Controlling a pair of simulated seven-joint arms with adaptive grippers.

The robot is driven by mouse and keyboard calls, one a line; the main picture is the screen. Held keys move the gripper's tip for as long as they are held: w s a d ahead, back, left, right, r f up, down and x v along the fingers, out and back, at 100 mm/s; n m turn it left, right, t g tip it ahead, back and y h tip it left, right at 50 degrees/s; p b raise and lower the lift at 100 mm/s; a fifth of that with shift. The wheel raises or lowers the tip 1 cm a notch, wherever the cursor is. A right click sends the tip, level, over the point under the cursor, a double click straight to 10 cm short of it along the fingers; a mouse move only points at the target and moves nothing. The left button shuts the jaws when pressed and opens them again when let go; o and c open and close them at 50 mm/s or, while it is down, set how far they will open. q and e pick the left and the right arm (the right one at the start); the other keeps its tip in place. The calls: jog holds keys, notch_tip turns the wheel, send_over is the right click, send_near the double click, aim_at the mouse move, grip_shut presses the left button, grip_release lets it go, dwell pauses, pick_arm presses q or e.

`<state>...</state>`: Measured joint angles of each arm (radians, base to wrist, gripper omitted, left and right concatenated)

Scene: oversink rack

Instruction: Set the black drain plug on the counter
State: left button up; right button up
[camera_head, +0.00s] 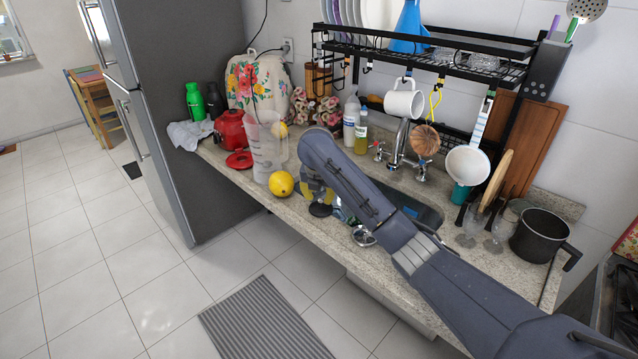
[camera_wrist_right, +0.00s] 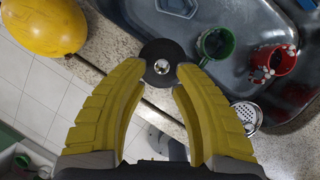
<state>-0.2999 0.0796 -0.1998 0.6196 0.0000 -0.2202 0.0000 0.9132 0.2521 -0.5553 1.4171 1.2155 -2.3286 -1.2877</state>
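The black drain plug (camera_wrist_right: 149,50) is a flat round disc with a small metal knob. In the right wrist view it lies over the stone counter strip in front of the sink. It also shows in the head view (camera_head: 320,210), just below my right gripper (camera_head: 317,195). The yellow fingers of my right gripper (camera_wrist_right: 162,70) are spread, with one tip at each side of the disc. I cannot tell whether the tips touch it. My left gripper is out of view.
The sink (camera_wrist_right: 200,85) holds a green cup (camera_wrist_right: 214,43) and a red cup (camera_wrist_right: 275,62). A metal strainer (camera_wrist_right: 247,116) is near its edge. A yellow fruit (camera_head: 281,184) and a clear pitcher (camera_head: 265,150) stand left on the counter (camera_head: 235,180). A black rack (camera_head: 430,62) stands behind.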

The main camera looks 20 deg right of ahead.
jog(key=v, duration=0.8)
